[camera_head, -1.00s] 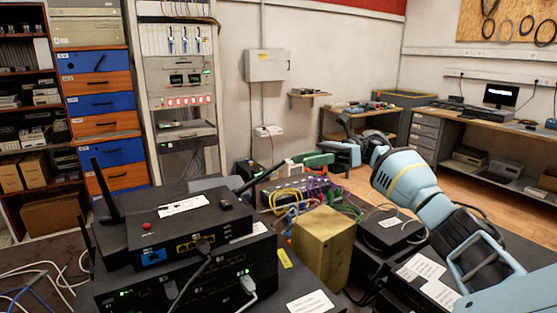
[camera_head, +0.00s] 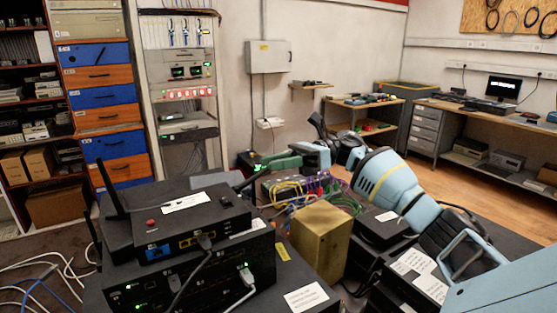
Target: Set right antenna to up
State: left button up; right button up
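The black router (camera_head: 185,228) sits on top of stacked network gear in the left foreground. Its left antenna (camera_head: 112,188) stands nearly upright, leaning a little left. Its right antenna (camera_head: 247,184) is tilted far over to the right, its far end close to my gripper. My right gripper (camera_head: 270,166), with green fingers, comes in from the right at the antenna's outer end. It overlaps the tip in this view; I cannot tell whether it touches it or how far the fingers are apart. My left gripper is not in view.
A brown box (camera_head: 318,240) stands right of the router, with colourful cables (camera_head: 290,190) behind it. Black devices (camera_head: 385,226) lie under my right arm. A rack (camera_head: 183,90) and blue and orange drawers (camera_head: 107,98) stand behind.

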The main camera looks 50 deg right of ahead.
grip_shut()
jog(key=shift+r, duration=0.1)
dwell(0.4)
